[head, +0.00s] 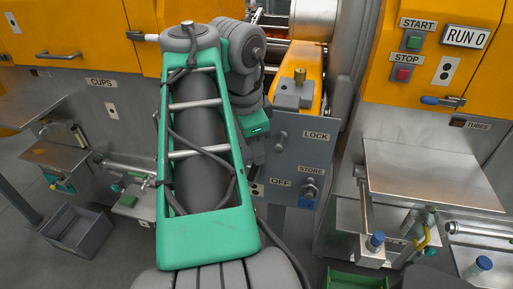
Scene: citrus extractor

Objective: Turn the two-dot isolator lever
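A grey panel (323,135) stands right of my arm, with LOCK, STORE and OFF labels. A small dotted plate (257,190) shows left of the OFF label (281,182), partly covered by my arm. The isolator lever by that plate cannot be made out. A blue-and-metal knob (310,190) sits under STORE. My gripper (260,160) hangs in front of the panel's left side, largely hidden by my green arm link. Its fingers are too obscured to show whether they are open or shut.
Another dotted plate (445,70) is on the orange door, above a blue-tipped handle (442,100). Start and stop buttons (404,74) are nearby. A steel shelf (430,178) juts out at right. A grey bin (77,231) and green crate (356,280) stand low.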

